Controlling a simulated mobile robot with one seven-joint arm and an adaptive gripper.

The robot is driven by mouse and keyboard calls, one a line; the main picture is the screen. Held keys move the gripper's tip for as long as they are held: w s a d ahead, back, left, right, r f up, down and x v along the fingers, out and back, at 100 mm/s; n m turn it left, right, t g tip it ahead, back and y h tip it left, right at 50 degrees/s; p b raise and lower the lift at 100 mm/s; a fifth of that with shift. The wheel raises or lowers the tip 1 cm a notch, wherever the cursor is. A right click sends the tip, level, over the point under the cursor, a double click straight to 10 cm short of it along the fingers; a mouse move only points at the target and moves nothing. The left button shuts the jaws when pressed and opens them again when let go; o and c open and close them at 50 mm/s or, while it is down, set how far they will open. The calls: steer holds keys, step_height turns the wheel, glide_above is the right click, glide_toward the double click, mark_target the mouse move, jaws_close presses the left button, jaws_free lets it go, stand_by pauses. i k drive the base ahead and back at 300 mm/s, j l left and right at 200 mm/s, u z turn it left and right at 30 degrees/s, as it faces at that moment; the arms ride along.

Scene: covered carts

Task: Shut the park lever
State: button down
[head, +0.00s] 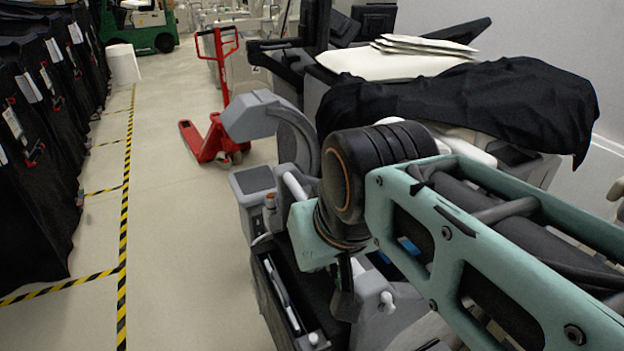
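A grey wheeled machine (253,181) with a curved grey arm (262,117) stands in the middle, partly behind my arm. I cannot single out the park lever with certainty. A small pale lever-like part (387,302) shows low on the machine, just right of a dark part hanging below my wrist. My green and black arm reaches in from the right and hides much of the machine. My gripper (344,300) seems to be that dark part, pointing down close to the machine's lower body. Its fingers cannot be made out clearly, nor whether it touches anything.
A black cloth (480,105) and white sheets (400,62) cover equipment at the back right. A red pallet jack (214,130) stands behind the machine. Black-covered carts (40,150) line the left. The floor between, with yellow-black tape (125,200), is clear.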

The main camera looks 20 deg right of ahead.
mark_target(386, 298)
steer(key=z, duration=0.95)
steer(key=k+l+u, duration=0.1)
steer(key=l+u, duration=0.15)
steer(key=k+l+u, duration=0.1)
steer(key=l+u, duration=0.15)
steer(key=j+z, duration=0.35)
steer(key=j+u, duration=0.3)
steer(key=j, duration=0.55)
steer(key=l+z, duration=0.3)
steer(key=l, duration=0.55)
steer(key=i, duration=0.05)
